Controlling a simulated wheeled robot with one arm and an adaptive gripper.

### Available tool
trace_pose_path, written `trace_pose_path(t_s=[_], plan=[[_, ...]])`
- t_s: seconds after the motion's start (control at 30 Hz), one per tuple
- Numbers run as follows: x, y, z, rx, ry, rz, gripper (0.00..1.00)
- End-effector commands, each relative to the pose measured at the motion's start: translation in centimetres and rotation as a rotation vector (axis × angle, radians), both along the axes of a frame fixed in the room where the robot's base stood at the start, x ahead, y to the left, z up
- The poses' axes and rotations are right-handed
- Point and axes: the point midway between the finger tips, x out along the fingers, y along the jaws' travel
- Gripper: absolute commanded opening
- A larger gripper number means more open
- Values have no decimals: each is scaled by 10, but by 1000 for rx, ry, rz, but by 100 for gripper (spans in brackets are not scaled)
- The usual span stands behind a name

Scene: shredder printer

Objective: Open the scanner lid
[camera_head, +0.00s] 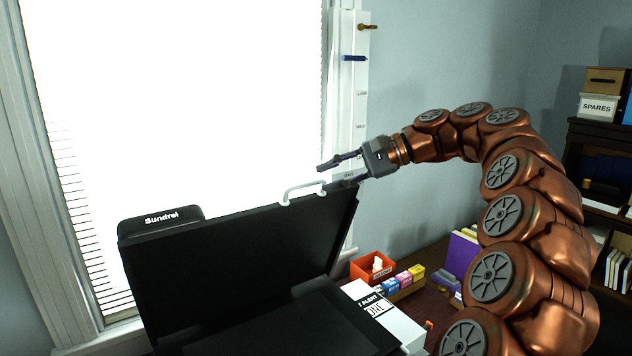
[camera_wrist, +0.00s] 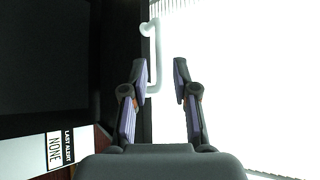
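The black scanner lid (camera_head: 235,262) stands raised at a steep angle above the printer body (camera_head: 300,330) in the head view. Its dark underside faces the camera. A white handle (camera_head: 303,190) sits on the lid's upper edge, and it also shows in the wrist view (camera_wrist: 153,55). My gripper (camera_head: 328,163) is just above and to the right of the handle. In the wrist view my gripper (camera_wrist: 160,85) has its two fingers spread apart with nothing held between them. The handle is beyond the left finger; I cannot tell whether they touch.
A bright window with blinds (camera_head: 180,100) is behind the lid. An orange bin (camera_head: 372,268) and several coloured boxes (camera_head: 403,281) stand on the desk right of the printer. A white label panel reads "LAST ALERT NONE" (camera_wrist: 60,148). A dark shelf (camera_head: 590,140) is at far right.

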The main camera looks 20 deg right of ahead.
Motion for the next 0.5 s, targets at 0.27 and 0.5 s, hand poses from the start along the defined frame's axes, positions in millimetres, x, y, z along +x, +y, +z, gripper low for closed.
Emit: trace_pose_path(t_s=[0.27,0.5], plan=[[-16,-29,15,-2,-3,-6,29],[-22,-39,19,-2,3,-5,29]])
